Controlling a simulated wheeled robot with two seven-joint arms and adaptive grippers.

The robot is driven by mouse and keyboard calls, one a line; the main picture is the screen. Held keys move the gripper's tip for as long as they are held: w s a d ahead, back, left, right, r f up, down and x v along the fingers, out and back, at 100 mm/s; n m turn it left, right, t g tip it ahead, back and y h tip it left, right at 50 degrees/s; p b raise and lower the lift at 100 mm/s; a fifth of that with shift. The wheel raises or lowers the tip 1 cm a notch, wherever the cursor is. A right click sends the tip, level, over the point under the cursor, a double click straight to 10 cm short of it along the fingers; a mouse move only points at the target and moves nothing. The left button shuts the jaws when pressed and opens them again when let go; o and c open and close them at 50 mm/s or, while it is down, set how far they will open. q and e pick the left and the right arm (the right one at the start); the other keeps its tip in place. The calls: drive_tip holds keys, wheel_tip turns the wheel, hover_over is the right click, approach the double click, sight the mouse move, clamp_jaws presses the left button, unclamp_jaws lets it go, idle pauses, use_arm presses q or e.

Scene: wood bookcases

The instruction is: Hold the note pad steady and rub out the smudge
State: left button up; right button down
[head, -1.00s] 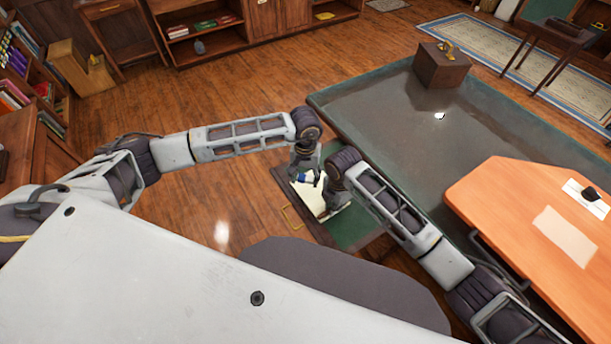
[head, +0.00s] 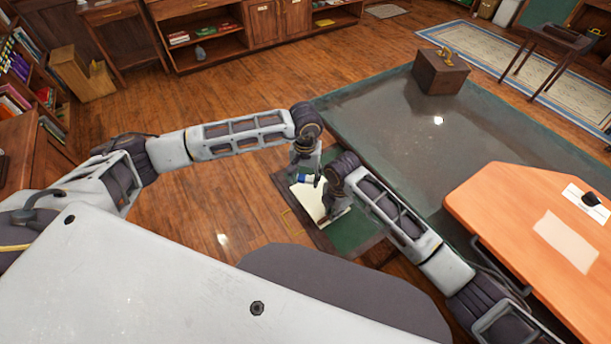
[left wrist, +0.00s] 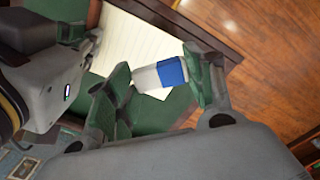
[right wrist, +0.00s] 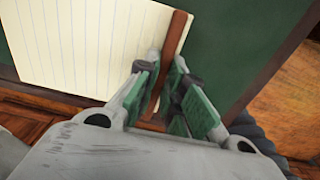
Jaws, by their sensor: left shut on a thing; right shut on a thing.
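The cream ruled note pad (head: 308,200) lies on a small green-topped surface with a dark wood border. It also shows in the left wrist view (left wrist: 140,45) and the right wrist view (right wrist: 75,45). My right gripper (right wrist: 168,95) is shut on the brown strip (right wrist: 174,38) along the pad's edge. My left gripper (left wrist: 160,85) is shut on an eraser with a blue sleeve and white end (left wrist: 160,76). The left gripper is over the pad in the head view; I cannot tell whether the eraser touches the paper. I cannot make out a smudge.
A large dark glossy table (head: 400,130) stands just beyond, with a brown box (head: 440,75) on it. An orange wooden desk (head: 500,200) is at the right. Bookcases (head: 205,35) line the back. Open wooden floor (head: 200,90) lies to the left.

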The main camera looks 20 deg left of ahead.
drive_tip(key=c, duration=1.4)
unclamp_jaws()
drive_tip(key=shift+c, duration=0.2)
drive_tip(key=shift+r, duration=0.15)
wheel_tip(320, 180, up, 12)
drive_tip(key=shift+s+a+f, duration=0.1)
drive_tip(key=shift+s+f, duration=0.05)
drive_tip(key=shift+f, duration=0.05)
